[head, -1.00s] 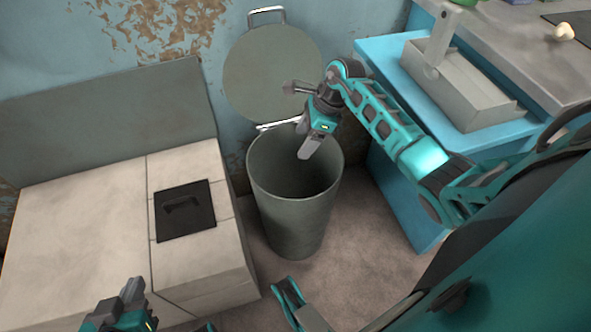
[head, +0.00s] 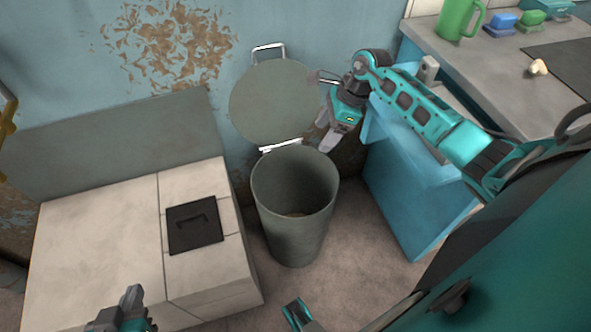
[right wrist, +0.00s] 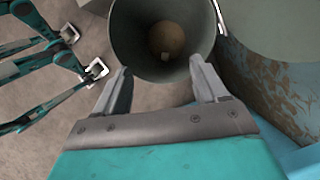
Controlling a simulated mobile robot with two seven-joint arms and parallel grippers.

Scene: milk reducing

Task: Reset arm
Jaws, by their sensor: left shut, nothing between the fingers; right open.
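My right arm reaches in from the right in the head view. Its gripper (head: 328,136) hangs to the upper right of the open grey bin (head: 292,232), clear of its mouth. In the right wrist view the right gripper's two fingers (right wrist: 161,72) are spread and empty, with the bin (right wrist: 130,35) beyond them. My left gripper (head: 133,294) is low at the left in the head view, in front of the white tiled block, shut and empty.
The bin's round lid (head: 275,105) stands raised against the wall. A white tiled block (head: 100,235) with a black handled plate (head: 194,228) is left of the bin. A blue cabinet (head: 410,195) and a counter (head: 480,60) with a green mug (head: 459,17) are at right.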

